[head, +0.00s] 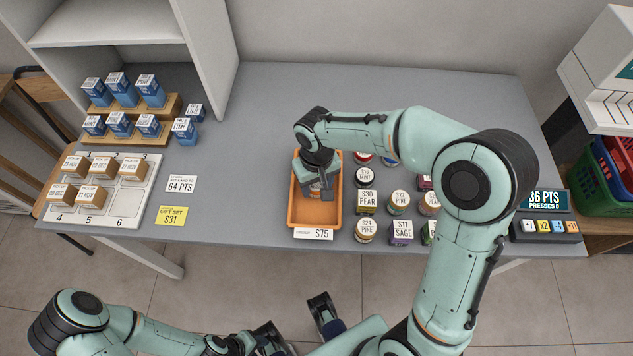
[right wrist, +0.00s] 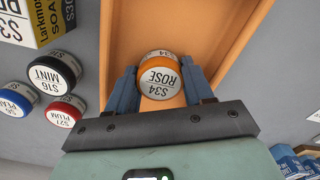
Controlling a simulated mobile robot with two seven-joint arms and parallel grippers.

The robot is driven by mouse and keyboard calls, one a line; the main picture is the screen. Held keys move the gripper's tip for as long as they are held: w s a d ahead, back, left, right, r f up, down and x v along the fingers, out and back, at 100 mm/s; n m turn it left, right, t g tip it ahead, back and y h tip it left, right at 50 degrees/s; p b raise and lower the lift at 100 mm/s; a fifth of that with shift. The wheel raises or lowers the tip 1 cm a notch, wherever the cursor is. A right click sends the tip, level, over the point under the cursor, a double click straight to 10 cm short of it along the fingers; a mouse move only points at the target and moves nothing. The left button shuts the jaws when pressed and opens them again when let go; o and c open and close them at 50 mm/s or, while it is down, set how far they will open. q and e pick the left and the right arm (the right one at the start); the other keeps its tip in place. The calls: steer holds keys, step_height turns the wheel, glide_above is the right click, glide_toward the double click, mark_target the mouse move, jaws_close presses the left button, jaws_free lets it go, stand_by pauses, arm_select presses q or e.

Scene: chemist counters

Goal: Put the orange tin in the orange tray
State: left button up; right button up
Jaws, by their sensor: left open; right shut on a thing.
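The orange tray (head: 316,217) lies on the grey counter near its front edge, behind a $75 price card. My right gripper (head: 318,186) reaches down into the tray's outline and is shut on the orange tin, marked $34 ROSE (right wrist: 160,77). In the right wrist view its fingers (right wrist: 163,85) grip the tin from both sides, with the tray's floor behind. The tin is mostly hidden by the gripper in the head view. I cannot tell whether it touches the tray floor. My left gripper (head: 272,338) is open, low at the bottom, away from the counter.
A white numbered tray (head: 122,210) with brown boxes and wooden steps (head: 172,106) with blue boxes are at left. The counter between is mostly clear.

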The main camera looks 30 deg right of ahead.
mark_target(317, 184)
steer(key=shift+f, duration=0.15)
steer(key=o, duration=1)
steer(key=shift+o, duration=0.2)
steer(key=shift+r, duration=0.4)
step_height(317, 184, up, 12)
steer(key=p, duration=0.2)
steer(key=shift+f, duration=0.2)
